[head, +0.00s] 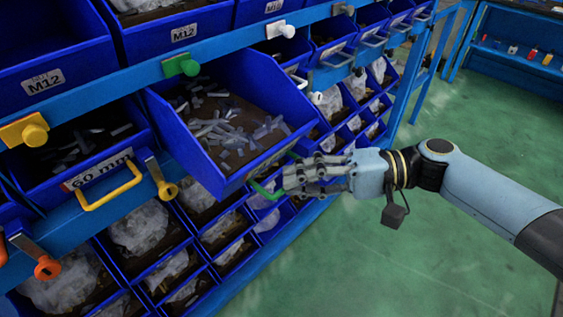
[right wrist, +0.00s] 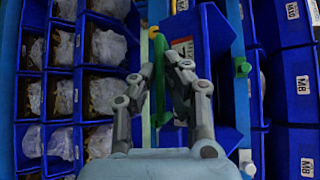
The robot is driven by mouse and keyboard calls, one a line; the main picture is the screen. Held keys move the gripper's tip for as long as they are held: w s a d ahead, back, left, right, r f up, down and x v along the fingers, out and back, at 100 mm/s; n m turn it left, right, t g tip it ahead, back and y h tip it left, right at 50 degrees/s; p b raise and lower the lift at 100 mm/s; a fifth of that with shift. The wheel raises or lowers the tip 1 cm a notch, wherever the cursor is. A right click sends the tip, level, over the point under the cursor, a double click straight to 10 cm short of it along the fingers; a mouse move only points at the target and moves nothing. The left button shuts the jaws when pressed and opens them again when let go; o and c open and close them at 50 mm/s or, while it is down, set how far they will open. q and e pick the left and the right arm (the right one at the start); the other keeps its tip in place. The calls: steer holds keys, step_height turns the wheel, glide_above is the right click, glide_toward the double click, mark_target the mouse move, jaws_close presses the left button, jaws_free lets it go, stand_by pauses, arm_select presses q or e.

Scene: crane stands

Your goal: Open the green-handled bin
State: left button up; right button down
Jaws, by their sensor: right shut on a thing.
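The green-handled bin (head: 215,165) is blue and holds many small grey metal pieces. In the head view it juts well out from the rack, its front tilted down. Its green handle (head: 264,190) is at the bin's front, partly hidden by my fingers. My right gripper (head: 285,181) comes in from the right and is shut on this handle. In the right wrist view the green handle (right wrist: 159,75) stands upright between the fingers of my right gripper (right wrist: 168,92). My left gripper is in neither view.
The blue rack holds rows of bins around the open one. A yellow handle (head: 110,190) is to its left, with yellow and orange knobs nearby. A green knob (head: 182,65) sits on the rail above. Green floor (head: 370,260) is clear to the right.

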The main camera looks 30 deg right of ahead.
steer(key=shift+s+d, duration=0.15)
steer(key=shift+s, duration=0.25)
steer(key=c, duration=1.4)
jaws_free()
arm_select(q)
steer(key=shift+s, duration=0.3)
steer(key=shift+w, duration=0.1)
arm_select(e)
steer(key=v, duration=1.2)
steer(key=shift+f, duration=0.15)
